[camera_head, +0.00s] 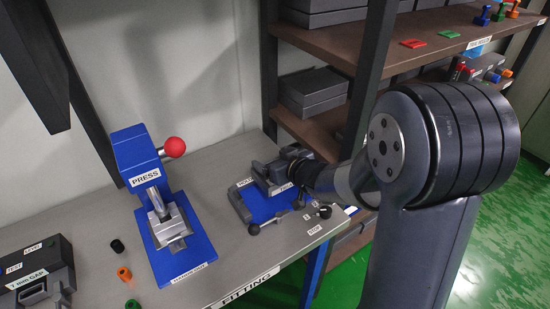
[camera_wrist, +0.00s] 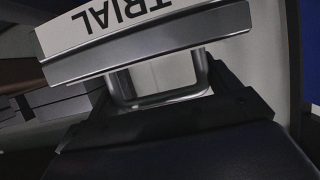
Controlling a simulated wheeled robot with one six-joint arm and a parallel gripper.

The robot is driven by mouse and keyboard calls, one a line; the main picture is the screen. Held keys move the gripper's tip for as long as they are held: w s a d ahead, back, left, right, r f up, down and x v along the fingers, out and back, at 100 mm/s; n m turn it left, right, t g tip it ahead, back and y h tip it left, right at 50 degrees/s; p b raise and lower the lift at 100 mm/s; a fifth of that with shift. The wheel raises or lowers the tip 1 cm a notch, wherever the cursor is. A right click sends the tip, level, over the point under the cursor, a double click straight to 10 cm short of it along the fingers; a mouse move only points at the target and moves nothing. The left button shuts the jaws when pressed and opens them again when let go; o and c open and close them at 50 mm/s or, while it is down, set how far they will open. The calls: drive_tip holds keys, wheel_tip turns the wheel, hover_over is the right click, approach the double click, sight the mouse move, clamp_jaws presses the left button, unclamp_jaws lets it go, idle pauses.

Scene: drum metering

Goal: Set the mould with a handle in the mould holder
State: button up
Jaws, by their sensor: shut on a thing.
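The mould with a handle (camera_wrist: 150,45) is a grey metal block with a white label reading TRIAL, upside down in the wrist view. Its bent metal handle (camera_wrist: 160,101) lies between the jaws of my gripper (camera_wrist: 165,92), which is shut on it. In the head view my gripper (camera_head: 287,162) is over the blue mould holder (camera_head: 252,203) on the right part of the bench. The mould (camera_head: 269,186) is at the holder's back part, partly hidden by the gripper. I cannot tell whether the mould touches the holder.
A blue press (camera_head: 132,160) with a red knob stands left of the holder on the grey bench (camera_head: 222,268). A dark gap gauge block (camera_head: 35,272) and small coloured cylinders (camera_head: 124,273) are at the far left. A shelf rack (camera_head: 330,35) with dark boxes stands behind on the right.

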drive_tip(key=shift+f+b, duration=1.9)
drive_tip(key=shift+f, duration=0.5)
drive_tip(key=shift+f, duration=0.35)
drive_tip(key=o, duration=1.5)
drive_tip(key=shift+o, duration=0.6)
drive_tip(key=shift+s+f, duration=0.15)
drive_tip(key=shift+f, duration=0.05)
drive_tip(key=p+v, duration=0.1)
drive_tip(key=v, duration=1)
